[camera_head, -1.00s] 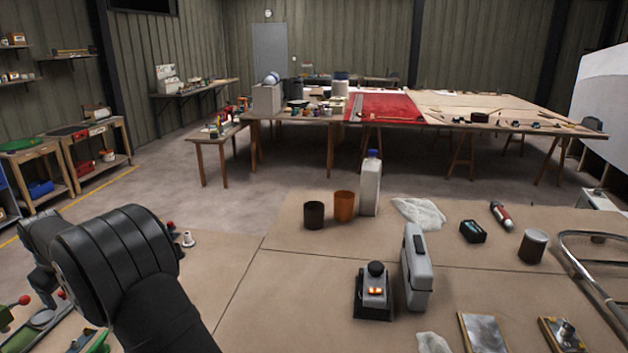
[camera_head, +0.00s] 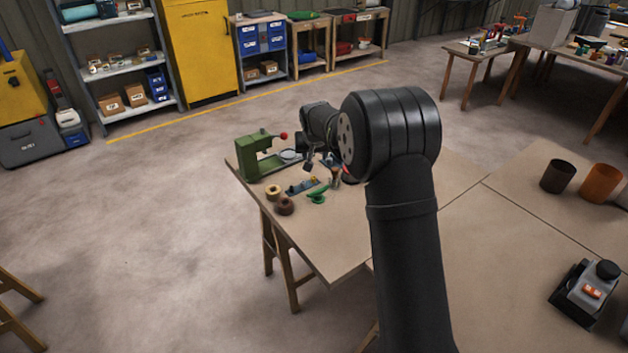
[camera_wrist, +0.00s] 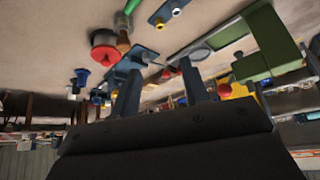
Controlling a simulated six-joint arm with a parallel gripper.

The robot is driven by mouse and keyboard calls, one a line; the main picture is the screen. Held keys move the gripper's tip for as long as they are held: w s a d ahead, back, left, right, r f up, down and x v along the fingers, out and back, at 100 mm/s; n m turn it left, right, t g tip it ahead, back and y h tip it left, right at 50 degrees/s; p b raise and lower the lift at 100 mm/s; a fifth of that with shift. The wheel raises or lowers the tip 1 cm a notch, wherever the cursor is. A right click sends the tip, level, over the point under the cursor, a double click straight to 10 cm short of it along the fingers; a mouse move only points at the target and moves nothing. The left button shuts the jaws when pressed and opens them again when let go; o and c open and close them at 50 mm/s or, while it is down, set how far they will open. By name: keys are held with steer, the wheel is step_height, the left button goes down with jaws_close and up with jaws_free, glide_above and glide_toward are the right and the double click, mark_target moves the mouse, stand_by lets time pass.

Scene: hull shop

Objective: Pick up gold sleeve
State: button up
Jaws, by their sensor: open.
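A small gold ring-ended piece (camera_wrist: 158,22), which looks like the gold sleeve, is on the bench near the top of the wrist view. A similar small piece (camera_wrist: 176,10) is beside it. In the head view a tiny gold spot (camera_head: 313,180) by a blue plate (camera_head: 300,187) seems to be the same sleeve, too small to be sure. My gripper (camera_wrist: 158,68) is open and empty, its two fingers apart. In the head view my gripper (camera_head: 308,167) hangs over the bench, close to the small parts, partly hidden by my wrist.
A green press (camera_head: 258,157) with a red knob stands left of my gripper. A tan ring (camera_head: 273,191), a brown ring (camera_head: 284,206) and a green tool (camera_head: 318,195) lie nearby. A red-topped can (camera_wrist: 104,45) is close. The bench's front (camera_head: 325,250) is bare.

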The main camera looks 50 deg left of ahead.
mark_target(314, 177)
steer(key=x, duration=1.7)
steer(key=shift+s+f, duration=0.1)
steer(key=shift+f, duration=0.25)
steer(key=shift+c, duration=0.4)
jaws_close()
